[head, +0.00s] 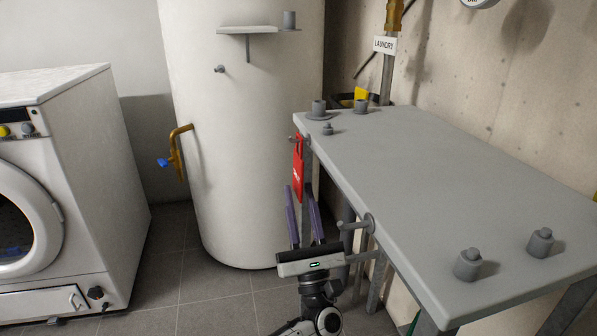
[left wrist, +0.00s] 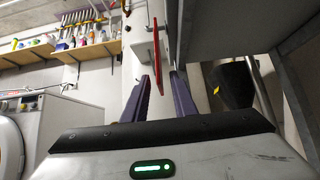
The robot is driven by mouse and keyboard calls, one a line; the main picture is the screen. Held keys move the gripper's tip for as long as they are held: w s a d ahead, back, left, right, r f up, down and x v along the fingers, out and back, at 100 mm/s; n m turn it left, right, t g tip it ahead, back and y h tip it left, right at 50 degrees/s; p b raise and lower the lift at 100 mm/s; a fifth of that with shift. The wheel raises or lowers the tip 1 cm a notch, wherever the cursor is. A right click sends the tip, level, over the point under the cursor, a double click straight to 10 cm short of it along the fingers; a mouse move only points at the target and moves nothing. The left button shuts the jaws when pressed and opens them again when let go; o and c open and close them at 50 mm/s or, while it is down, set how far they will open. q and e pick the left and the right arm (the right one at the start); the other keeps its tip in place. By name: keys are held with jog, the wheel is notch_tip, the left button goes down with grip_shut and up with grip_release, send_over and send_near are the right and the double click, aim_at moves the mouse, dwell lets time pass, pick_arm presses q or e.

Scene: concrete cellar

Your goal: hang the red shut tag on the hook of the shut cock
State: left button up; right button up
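The red tag (head: 298,170) hangs upright from a small grey peg (head: 297,139) at the far left edge of the grey table. It shows edge-on in the left wrist view (left wrist: 157,55). My left gripper (head: 299,189) is open, its two purple fingers pointing up and forward at the tag's lower end. In the left wrist view, the tag appears above and between the fingertips (left wrist: 160,80); I cannot tell whether they touch it. A brass cock with a blue handle (head: 163,162) is on the white tank's left side. I cannot make out the shut cock's hook. My right gripper is out of view.
The table (head: 440,180) carries several grey knobbed pieces. A grey peg with a disc (head: 368,224) sticks out from its left edge, close to my left gripper. The white tank (head: 235,140) stands behind; a washing machine (head: 80,180) is left. A LAUNDRY label (head: 385,44) marks a pipe.

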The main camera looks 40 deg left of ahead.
pick_arm(q)
grip_shut()
jog(key=shift+r, duration=0.15)
jog(key=shift+r, duration=0.5)
jog(key=shift+s, duration=0.1)
jog(key=shift+s+a+p, duration=0.55)
jog(key=shift+s+a, duration=0.6)
jog(key=shift+s, duration=0.05)
jog(key=shift+s, duration=0.1)
jog(key=shift+s+a, duration=1.15)
jog(key=shift+s, duration=0.1)
